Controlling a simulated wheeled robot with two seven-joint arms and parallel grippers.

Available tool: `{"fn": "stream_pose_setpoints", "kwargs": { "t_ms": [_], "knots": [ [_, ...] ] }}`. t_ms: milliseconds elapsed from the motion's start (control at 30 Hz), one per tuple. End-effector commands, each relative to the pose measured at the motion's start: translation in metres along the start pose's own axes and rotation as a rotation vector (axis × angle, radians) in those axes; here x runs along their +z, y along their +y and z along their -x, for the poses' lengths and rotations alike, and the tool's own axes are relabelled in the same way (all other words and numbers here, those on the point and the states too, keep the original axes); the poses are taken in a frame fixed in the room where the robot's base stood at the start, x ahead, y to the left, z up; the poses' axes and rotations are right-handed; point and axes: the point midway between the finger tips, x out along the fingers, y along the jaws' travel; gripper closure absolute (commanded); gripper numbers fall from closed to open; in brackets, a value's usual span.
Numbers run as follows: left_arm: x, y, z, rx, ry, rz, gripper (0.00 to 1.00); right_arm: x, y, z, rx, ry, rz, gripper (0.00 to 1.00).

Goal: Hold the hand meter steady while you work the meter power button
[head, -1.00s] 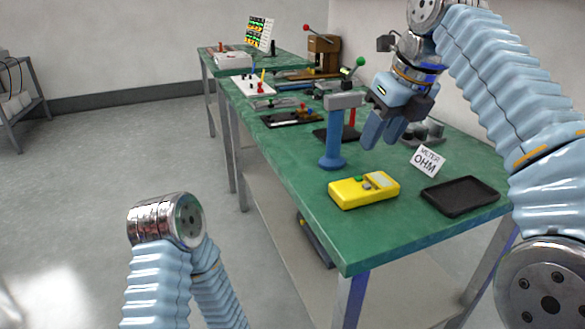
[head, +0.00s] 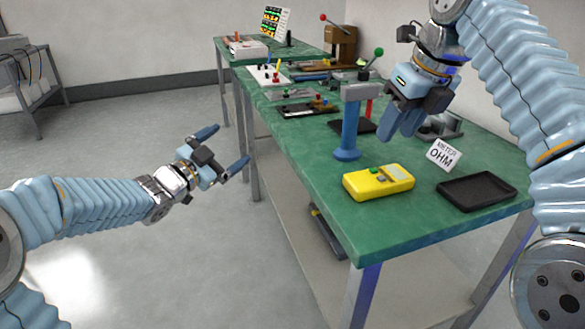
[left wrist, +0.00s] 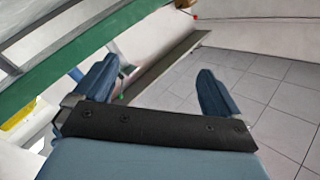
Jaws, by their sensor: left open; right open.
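The yellow hand meter (head: 378,183) lies flat on the green table near its front left edge. Its top face has a green button (head: 374,171) and a pale grey panel. A yellow edge, probably the meter, shows at the far left of the left wrist view (left wrist: 18,118). My left gripper (head: 229,149) is open and empty over the floor, left of the table and apart from the meter. In the left wrist view its two fingers (left wrist: 160,92) are spread. My right gripper (head: 402,122) hangs above the table behind the meter, fingers pointing down, touching nothing I can see.
A black tray (head: 476,206) lies right of the meter. A white "METER OHM" sign (head: 443,155) stands behind them. A blue post with a grey head (head: 349,125) rises just behind the meter. Fixtures fill the table farther back.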

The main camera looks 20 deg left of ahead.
Motion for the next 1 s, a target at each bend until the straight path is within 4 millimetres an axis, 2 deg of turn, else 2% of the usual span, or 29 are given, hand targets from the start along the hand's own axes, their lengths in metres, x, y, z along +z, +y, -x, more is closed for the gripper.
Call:
{"fn": "stream_pose_setpoints", "kwargs": {
  "t_ms": [33,100,200,333,400,500,600,700,867,1000],
  "knots": [
    [-0.030,0.016,-0.003,0.077,0.073,-0.206,0.02,0.000,0.000,0.000,0.000,0.000,0.000,0.57],
    [-0.066,0.043,-0.002,0.183,0.186,-0.540,0.02,0.000,0.000,0.000,0.000,0.000,0.000,0.57],
    [-0.109,0.081,0.007,0.287,0.374,-1.030,0.02,0.000,0.000,0.000,0.000,0.000,0.000,0.57],
    [-0.144,0.118,0.026,0.341,0.626,-1.621,0.02,0.000,0.000,0.000,0.000,0.000,0.000,0.57],
    [-0.156,0.131,0.036,0.342,0.747,-1.888,0.02,0.000,0.000,0.000,0.000,0.000,0.000,0.57],
    [-0.164,0.143,0.047,0.326,0.885,-2.183,0.02,0.000,0.000,0.000,0.000,0.000,0.000,0.57],
    [-0.169,0.148,0.054,0.308,0.977,-2.374,0.02,0.000,0.000,0.000,0.000,0.000,0.000,0.57],
    [-0.170,0.152,0.055,0.297,1.023,-2.466,0.02,0.000,0.000,0.000,0.000,0.000,0.000,0.57],
    [-0.169,0.165,0.045,0.297,1.040,-2.489,0.02,0.000,0.000,0.000,0.000,0.000,0.000,0.57],
    [-0.168,0.186,0.025,0.299,1.041,-2.485,0.02,0.000,0.000,0.000,0.000,0.000,0.000,0.57]
  ]
}}
